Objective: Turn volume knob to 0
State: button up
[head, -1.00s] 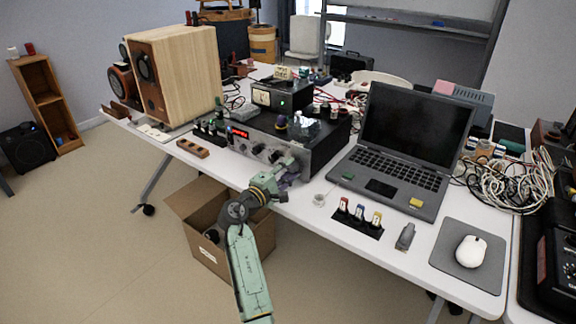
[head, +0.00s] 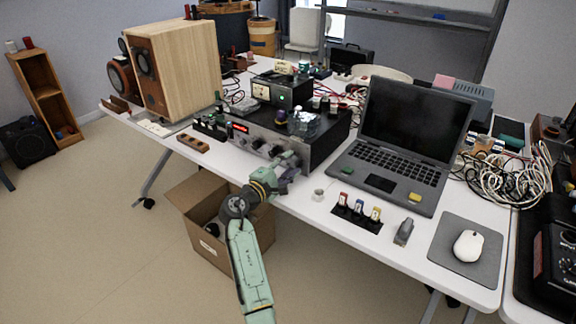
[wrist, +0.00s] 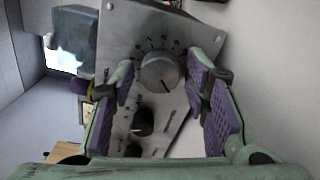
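The amplifier (head: 300,153) is a dark box with a silver front panel and a red display (head: 240,127), near the table's front edge. In the wrist view a large silver knob (wrist: 160,70) on its panel (wrist: 122,25) has scale marks around it and a dark pointer line towards the picture's bottom. I cannot read a volume label. Two black knobs (wrist: 142,122) (wrist: 133,149) sit below it. My gripper (head: 287,162) is at the panel's right end. Its purple-padded fingers (wrist: 168,84) are open on either side of the silver knob, with gaps visible.
A laptop (head: 400,145) stands right of the amplifier, and a wooden speaker (head: 185,70) at the left. A small metal cup (head: 318,195) and coloured connectors (head: 358,209) lie near the front edge. An open cardboard box (head: 192,215) is under the table.

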jog(key=shift+o, duration=0.6)
jog(key=shift+s+a, duration=0.1)
jog(key=shift+a, duration=0.05)
jog(key=v, duration=1.1)
jog(key=shift+s+a, duration=0.15)
jog(key=shift+s, duration=0.2)
jog(key=shift+a, duration=0.1)
